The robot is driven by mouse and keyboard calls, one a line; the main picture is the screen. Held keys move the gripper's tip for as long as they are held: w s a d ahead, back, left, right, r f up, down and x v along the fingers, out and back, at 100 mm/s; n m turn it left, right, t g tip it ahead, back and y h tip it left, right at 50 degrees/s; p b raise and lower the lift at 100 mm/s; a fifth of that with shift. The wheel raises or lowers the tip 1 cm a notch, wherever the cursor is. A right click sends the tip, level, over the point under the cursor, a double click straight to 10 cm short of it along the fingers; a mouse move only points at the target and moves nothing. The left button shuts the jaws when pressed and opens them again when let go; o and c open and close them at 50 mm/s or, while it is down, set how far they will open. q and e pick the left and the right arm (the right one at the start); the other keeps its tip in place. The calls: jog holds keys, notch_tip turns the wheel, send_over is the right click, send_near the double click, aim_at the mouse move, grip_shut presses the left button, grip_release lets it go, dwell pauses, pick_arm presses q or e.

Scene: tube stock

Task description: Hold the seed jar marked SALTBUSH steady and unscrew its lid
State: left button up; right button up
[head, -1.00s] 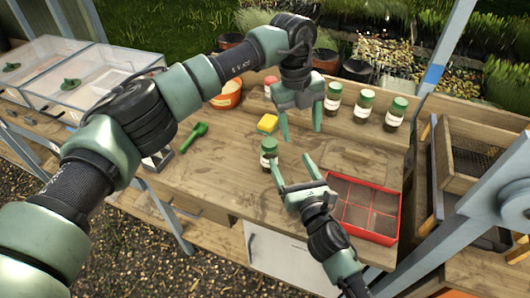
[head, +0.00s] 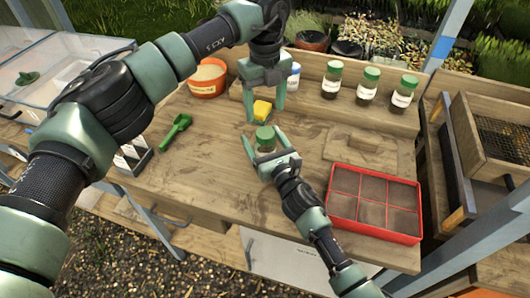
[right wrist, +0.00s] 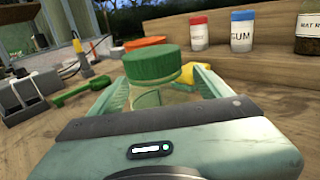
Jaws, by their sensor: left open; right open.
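A small glass jar with a green lid (head: 265,133) stands upright on the wooden bench; its label cannot be read. It also shows in the right wrist view (right wrist: 152,65), between the fingers. My right gripper (head: 263,139) is open, low at the bench, with one finger on each side of the jar's body. Whether the fingers touch the glass cannot be told. My left gripper (head: 265,112) is open and empty, pointing down, just behind and above the jar in the head view, near a yellow block (head: 262,108).
A red compartment tray (head: 330,215) lies to the right, below a wooden board (head: 362,150). Several lidded containers line the back shelf, including a green-lidded jar (head: 367,85). A green scoop (head: 176,130) and an orange pot (head: 207,89) lie left.

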pick_arm(q)
jog(key=shift+s+r, duration=0.1)
pick_arm(e)
jog(key=shift+w+a+r, duration=0.1)
jog(key=shift+w+a, duration=0.1)
jog(key=shift+w, duration=0.3)
